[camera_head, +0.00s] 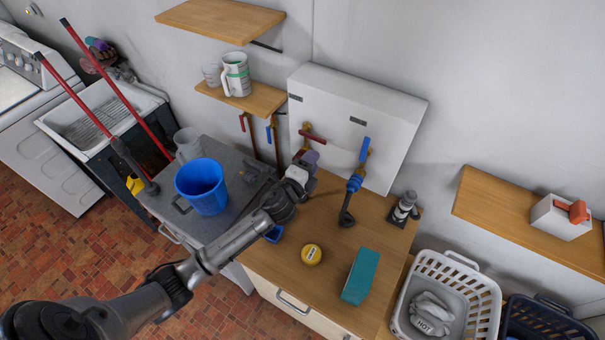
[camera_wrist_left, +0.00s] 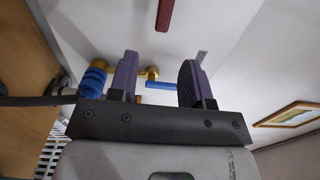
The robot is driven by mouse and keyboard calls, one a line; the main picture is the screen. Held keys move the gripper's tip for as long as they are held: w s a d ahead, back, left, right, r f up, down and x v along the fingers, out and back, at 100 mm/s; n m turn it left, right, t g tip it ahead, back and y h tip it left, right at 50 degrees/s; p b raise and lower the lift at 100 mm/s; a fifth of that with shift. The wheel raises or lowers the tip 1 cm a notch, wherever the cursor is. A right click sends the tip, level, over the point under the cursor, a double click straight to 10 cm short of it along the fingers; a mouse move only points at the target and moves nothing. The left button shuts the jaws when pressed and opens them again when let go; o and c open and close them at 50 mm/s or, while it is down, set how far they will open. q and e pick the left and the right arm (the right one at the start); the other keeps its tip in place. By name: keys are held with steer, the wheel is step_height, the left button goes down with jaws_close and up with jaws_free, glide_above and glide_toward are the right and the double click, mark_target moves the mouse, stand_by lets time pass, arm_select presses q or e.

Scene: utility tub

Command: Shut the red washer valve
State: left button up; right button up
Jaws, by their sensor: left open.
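The red valve lever (camera_head: 313,136) is on a brass fitting on the white wall panel, sticking out roughly sideways to the right. A red lever (camera_wrist_left: 165,14) shows at the top of the left wrist view, beyond the fingertips and apart from them. My left gripper (camera_head: 305,163) is just below the red lever in the head view, its purple fingers partly hidden by the wrist. In the left wrist view the gripper (camera_wrist_left: 157,78) is open, with nothing held between the fingers. My right gripper is not in view.
A blue valve lever (camera_head: 365,149) with a blue-collared hose stands to the right. More red (camera_head: 242,123) and blue (camera_head: 269,134) handles hang under the shelf. The wooden counter (camera_head: 330,235) holds a yellow tin (camera_head: 311,254) and a teal box (camera_head: 361,276). A blue bucket (camera_head: 201,187) stands left of my arm.

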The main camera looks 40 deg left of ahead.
arm_select(q)
steer(key=shift+s+d, duration=0.2)
steer(key=shift+s, duration=1.05)
steer(key=shift+s+d, duration=0.15)
steer(key=shift+s, duration=1.05)
steer(key=s+a+f+n+g+y, duration=0.2)
steer(key=a+n+g+y, duration=0.15)
steer(key=n, duration=0.35)
steer(key=s+d+f+n+g+h, duration=0.2)
steer(key=s+d+f+n+g, duration=0.15)
steer(key=s, duration=0.65)
steer(key=s+d+f+n+g+h, duration=0.2)
steer(key=s+d+g, duration=0.25)
steer(key=s, duration=0.55)
steer(key=s+d+f+n+g+h, duration=0.25)
steer(key=s+d, duration=0.25)
steer(key=s, duration=0.5)
step_height(320, 180, up, 12)
steer(key=p, duration=1.3)
steer(key=shift+s+d+r, duration=0.15)
steer(key=shift+s+r, duration=0.1)
steer(key=shift+s, duration=0.05)
